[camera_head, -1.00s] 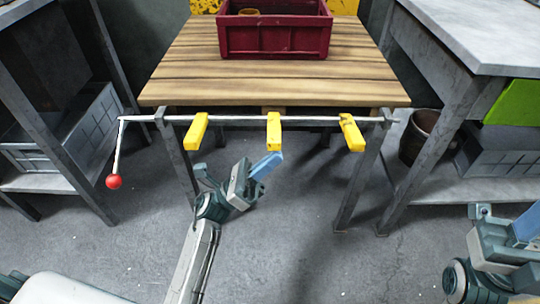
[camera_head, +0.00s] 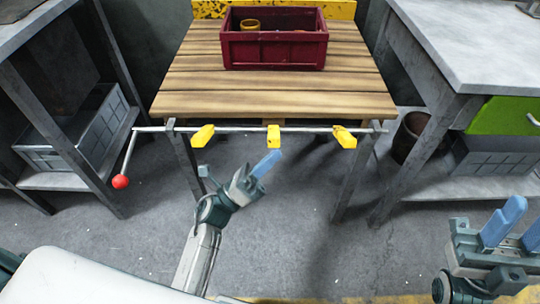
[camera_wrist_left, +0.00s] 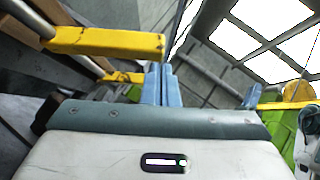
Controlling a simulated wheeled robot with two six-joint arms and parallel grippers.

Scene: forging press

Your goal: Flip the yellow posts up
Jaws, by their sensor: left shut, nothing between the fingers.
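Three yellow posts sit on a thin metal rod along the table's front edge: left (camera_head: 203,136), middle (camera_head: 273,139) and right (camera_head: 344,138). They stick out from the rod toward me, none upright. A lever with a red ball (camera_head: 120,181) hangs from the rod's left end. My left gripper (camera_head: 267,163) is shut and empty, just below and in front of the middle post, apart from it. In the left wrist view its blue fingers (camera_wrist_left: 161,84) are together, with a yellow post (camera_wrist_left: 110,43) close at upper left. My right gripper (camera_head: 516,228) is open and empty at lower right.
A wooden table (camera_head: 270,103) carries a dark red crate (camera_head: 274,55) toward its back. Grey benches stand on the left (camera_head: 25,25) and right (camera_head: 480,50). A brown bucket (camera_head: 408,140) stands near the right bench. The floor before the table is clear.

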